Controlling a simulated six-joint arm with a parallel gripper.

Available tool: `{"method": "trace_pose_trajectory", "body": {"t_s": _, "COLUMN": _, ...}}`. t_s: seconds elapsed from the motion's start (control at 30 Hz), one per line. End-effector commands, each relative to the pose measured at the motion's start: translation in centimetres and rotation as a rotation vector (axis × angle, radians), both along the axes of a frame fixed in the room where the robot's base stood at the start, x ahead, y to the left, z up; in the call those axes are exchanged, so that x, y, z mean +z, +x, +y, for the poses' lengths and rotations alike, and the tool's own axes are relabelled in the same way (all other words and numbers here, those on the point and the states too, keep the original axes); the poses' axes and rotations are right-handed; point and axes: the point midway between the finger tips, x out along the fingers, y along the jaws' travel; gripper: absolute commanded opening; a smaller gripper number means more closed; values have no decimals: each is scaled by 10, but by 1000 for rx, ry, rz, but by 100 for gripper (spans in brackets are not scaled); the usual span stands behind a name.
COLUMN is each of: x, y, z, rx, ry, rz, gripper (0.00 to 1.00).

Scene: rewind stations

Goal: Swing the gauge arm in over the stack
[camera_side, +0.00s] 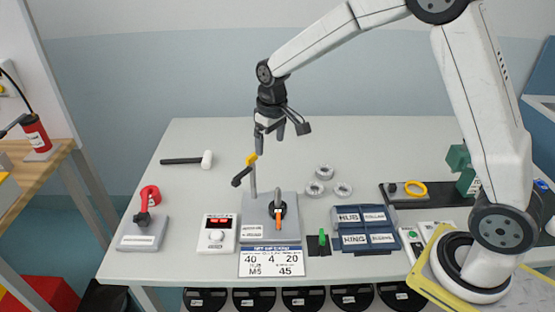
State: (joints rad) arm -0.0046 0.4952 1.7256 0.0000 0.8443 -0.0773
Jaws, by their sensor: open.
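The gauge arm (240,178) appears to be the short black bar with a yellow end on a thin upright post. It points down-left, to the side of the plate. The post rises from the back left of a grey base plate (257,200). A black round piece with an orange bar (279,217) stands on the plate's right part, which seems to be the stack's place; individual layers are too small to tell. My gripper (270,137) is open and empty, pointing down above and slightly right of the gauge arm's yellow end, apart from it.
A white-headed mallet (207,160) lies at the back left. Several metal rings (325,172) lie to the right, behind blue HUB and RING bins (364,218). The back middle of the table is clear.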

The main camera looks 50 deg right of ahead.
Motion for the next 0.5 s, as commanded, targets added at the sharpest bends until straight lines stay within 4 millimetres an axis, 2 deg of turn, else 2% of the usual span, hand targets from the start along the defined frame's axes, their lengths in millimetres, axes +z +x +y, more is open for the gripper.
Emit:
{"method": "trace_pose_trajectory", "body": {"t_s": 0.2, "x": 0, "y": 40, "z": 1, "rx": 20, "ry": -2, "rz": 38, "gripper": 97}}
{"method": "trace_pose_trajectory", "body": {"t_s": 0.3, "x": 0, "y": 54, "z": 1, "rx": 29, "ry": -2, "rz": 53, "gripper": 97}}
{"method": "trace_pose_trajectory", "body": {"t_s": 0.5, "x": 0, "y": 70, "z": 2, "rx": 38, "ry": -2, "rz": 73, "gripper": 97}}
